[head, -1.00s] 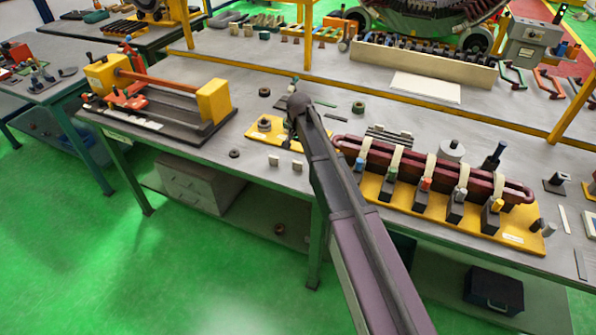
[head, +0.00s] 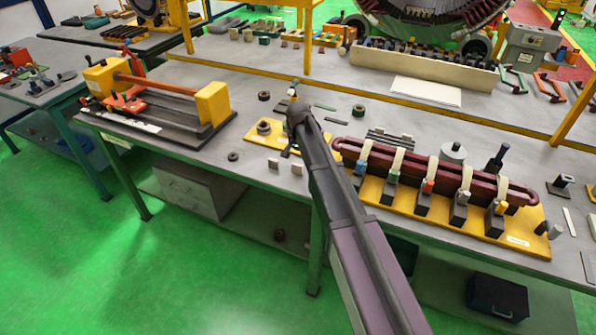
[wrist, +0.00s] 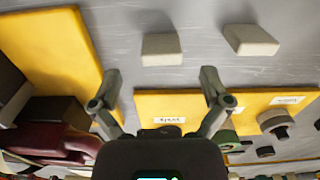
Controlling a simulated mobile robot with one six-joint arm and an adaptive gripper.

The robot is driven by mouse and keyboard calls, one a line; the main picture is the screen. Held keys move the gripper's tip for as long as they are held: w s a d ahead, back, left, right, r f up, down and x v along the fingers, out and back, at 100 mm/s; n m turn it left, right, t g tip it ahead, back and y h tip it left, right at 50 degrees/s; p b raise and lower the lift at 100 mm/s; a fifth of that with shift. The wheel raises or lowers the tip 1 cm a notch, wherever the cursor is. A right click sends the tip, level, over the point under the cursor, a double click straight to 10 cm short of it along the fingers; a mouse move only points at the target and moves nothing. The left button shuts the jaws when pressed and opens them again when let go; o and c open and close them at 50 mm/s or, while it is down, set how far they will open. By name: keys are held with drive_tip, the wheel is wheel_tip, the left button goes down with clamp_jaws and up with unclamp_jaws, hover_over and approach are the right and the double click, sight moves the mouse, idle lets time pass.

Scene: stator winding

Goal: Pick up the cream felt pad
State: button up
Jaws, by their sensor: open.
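Two small pale cream-grey pads lie flat on the grey bench near its front edge. One pad (head: 297,168) is on the right in the head view, and it shows at upper middle in the wrist view (wrist: 160,48). The other pad (head: 272,163) is to its left and shows farther right in the wrist view (wrist: 250,40). I cannot tell their material. My gripper (wrist: 160,75) is open and empty, its fingertips apart, with the first pad just beyond the gap between them. In the head view my arm hides much of the gripper.
A yellow labelled plate (wrist: 165,103) with round parts lies beside the pads. A larger yellow base (head: 400,205) with dark red coils and clamps stands to the right. A winding fixture (head: 212,103) is at left. Bare bench (head: 245,178) lies around the pads.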

sight(297, 165)
drive_tip(key=shift+a+f+b, duration=0.1)
drive_tip(key=shift+f+b, duration=1.95)
drive_tip(key=shift+f, duration=0.2)
drive_tip(key=shift+s, duration=0.1)
drive_tip(key=c, duration=0.8)
